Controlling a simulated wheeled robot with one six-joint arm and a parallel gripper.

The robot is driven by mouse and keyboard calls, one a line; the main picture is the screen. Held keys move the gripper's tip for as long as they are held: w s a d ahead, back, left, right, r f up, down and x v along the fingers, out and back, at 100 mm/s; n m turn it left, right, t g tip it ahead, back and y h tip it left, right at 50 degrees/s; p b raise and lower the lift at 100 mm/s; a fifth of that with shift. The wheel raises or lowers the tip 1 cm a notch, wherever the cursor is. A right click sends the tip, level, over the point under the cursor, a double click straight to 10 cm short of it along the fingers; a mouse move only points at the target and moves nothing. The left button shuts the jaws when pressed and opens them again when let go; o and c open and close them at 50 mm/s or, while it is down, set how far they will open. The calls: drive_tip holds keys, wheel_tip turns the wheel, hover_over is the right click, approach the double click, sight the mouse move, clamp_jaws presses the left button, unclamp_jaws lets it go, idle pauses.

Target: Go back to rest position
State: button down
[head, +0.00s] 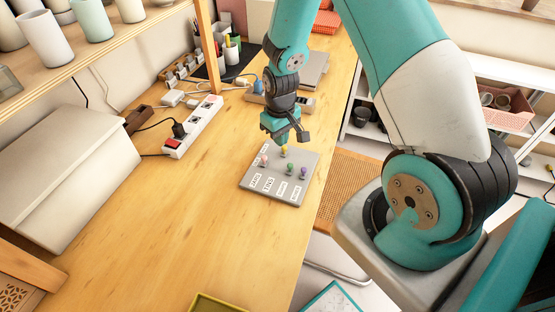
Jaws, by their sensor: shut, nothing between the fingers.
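My gripper (284,143) is shut and empty. It points down over the far edge of a grey panel (262,192) on the wooden table. From this angle I cannot tell whether its tip touches the panel or hovers above it. The panel carries several small coloured knobs: pink on the left, yellow (284,152) right by my fingertips, green (290,167) and purple (303,172). White labels lie in front of the knobs. My teal and white arm reaches in from the right.
The wooden table (220,215) is clear around the panel's front and left. A white power strip (195,125) and a large pale box (70,180) lie to the left. A laptop (314,68) is behind my wrist. A woven chair seat (345,185) stands right of the table.

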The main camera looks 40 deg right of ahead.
idle(0.4)
drive_tip(key=s+a+r+n+y, duration=0.2)
drive_tip(key=s+a+r, duration=0.2)
drive_tip(key=a+r, duration=1)
drive_tip(key=s+a+r+n+y, duration=0.1)
drive_tip(key=s+a+r+n, duration=0.1)
drive_tip(key=s+r, duration=0.4)
drive_tip(key=s+a+r+n+y, duration=0.1)
drive_tip(key=s+a+r+n, duration=0.1)
drive_tip(key=s+a+r, duration=0.2)
drive_tip(key=s+r, duration=0.3)
drive_tip(key=s, duration=0.3)
drive_tip(key=shift+s+a, duration=0.2)
drive_tip(key=shift+s, duration=0.05)
